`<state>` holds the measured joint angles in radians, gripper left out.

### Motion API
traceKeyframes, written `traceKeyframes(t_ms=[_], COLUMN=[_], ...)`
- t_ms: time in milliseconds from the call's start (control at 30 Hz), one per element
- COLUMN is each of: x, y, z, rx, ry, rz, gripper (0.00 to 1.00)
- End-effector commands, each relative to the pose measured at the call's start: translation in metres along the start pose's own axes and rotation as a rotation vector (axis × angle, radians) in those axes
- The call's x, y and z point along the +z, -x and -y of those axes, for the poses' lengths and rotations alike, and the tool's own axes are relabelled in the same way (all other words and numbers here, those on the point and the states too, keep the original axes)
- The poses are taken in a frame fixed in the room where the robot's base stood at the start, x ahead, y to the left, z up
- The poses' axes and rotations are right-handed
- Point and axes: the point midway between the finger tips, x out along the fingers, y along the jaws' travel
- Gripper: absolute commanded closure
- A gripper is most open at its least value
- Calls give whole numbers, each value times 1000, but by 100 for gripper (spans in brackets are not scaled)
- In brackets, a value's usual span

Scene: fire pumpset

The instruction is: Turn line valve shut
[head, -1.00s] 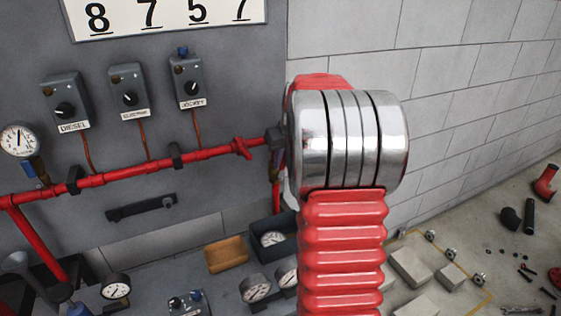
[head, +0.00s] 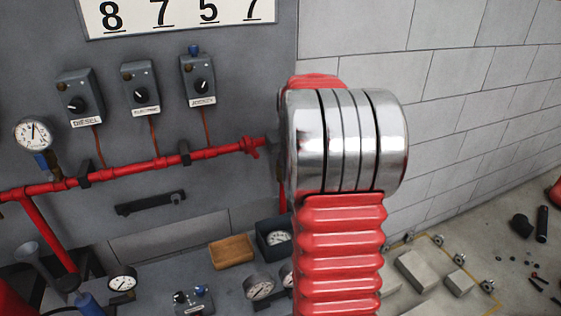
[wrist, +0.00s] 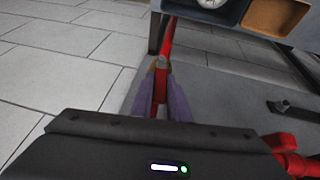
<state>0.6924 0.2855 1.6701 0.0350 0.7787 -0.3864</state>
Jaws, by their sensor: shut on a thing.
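My gripper (wrist: 161,80) shows in the wrist view with its two purple-grey fingers closed on a narrow red bar (wrist: 167,42). The bar runs up and away from between the fingers, beneath the panel edge. I take it for the line valve's handle, but the valve body and the handle's angle to the pipe cannot be made out. In the head view my arm's silver joint and red ribbed sleeve hide the gripper and this spot. The red pipe (head: 130,171) on the grey panel runs right and disappears behind my arm.
Diesel (head: 79,98), electric (head: 141,88) and jockey (head: 197,80) switch boxes hang above the pipe. A gauge (head: 33,133) is at the left. A brown tray (head: 232,251) and loose gauges lie below. Concrete blocks (head: 416,267) and small parts are on the floor at right.

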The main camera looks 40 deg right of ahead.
Motion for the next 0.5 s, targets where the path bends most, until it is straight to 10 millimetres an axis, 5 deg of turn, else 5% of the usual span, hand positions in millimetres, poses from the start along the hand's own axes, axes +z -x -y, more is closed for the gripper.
traceKeyframes(t_ms=[400, 433, 500], x=[4, 4, 4], y=[0, 0, 0], z=[-5, -5, -6], rx=[17, 16, 17], ry=[-8, -9, -9], rz=[2, 2, 2], gripper=[100, 83, 78])
